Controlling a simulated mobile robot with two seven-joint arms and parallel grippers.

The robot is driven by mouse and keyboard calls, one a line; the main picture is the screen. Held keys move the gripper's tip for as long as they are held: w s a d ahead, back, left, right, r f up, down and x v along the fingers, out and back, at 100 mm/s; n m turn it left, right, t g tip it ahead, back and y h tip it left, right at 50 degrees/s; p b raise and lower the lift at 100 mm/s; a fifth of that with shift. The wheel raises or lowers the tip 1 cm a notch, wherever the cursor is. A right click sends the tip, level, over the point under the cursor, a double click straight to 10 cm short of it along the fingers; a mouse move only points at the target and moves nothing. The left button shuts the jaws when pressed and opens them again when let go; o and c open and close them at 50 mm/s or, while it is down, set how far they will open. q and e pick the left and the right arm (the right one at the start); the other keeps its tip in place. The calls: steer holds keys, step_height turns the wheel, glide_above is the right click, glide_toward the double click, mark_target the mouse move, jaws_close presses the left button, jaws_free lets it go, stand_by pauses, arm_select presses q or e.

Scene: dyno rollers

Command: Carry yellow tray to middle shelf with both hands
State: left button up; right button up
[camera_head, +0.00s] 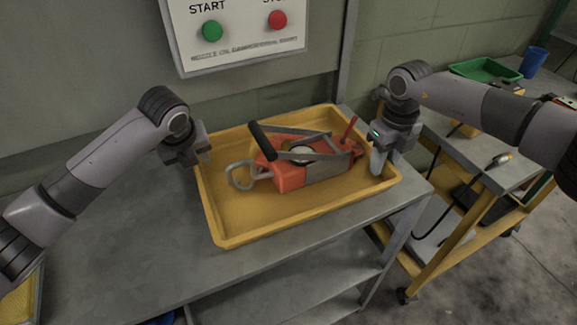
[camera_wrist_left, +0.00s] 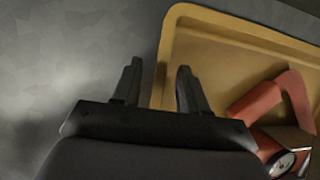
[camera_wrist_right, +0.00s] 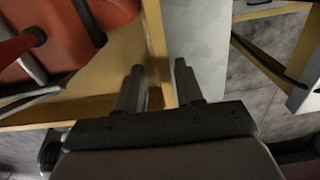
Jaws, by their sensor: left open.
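The yellow tray (camera_head: 228,232) rests on the grey bench top with a red tool (camera_head: 300,170) lying inside it. My left gripper (camera_head: 205,157) is at the tray's left rim. In the left wrist view its fingers (camera_wrist_left: 158,70) are apart, with the tray's rim (camera_wrist_left: 168,50) between them. My right gripper (camera_head: 377,160) is at the tray's right rim. In the right wrist view its fingers (camera_wrist_right: 159,70) are apart, with the tray's rim (camera_wrist_right: 155,38) between them. Whether either finger touches the rim, I cannot tell. A lower grey shelf (camera_head: 310,285) shows under the bench top.
A wall panel (camera_head: 240,40) with green and red buttons is behind the tray. A cart (camera_head: 470,165) with yellow-edged shelves stands at right, carrying a green tray (camera_head: 485,70). A blue cup (camera_head: 533,62) is farther back. The bench top is clear left of the tray.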

arm_select(q)
steer(key=shift+w+f, duration=0.2)
steer(key=shift+f, duration=0.3)
arm_select(e)
steer(key=shift+f, duration=0.5)
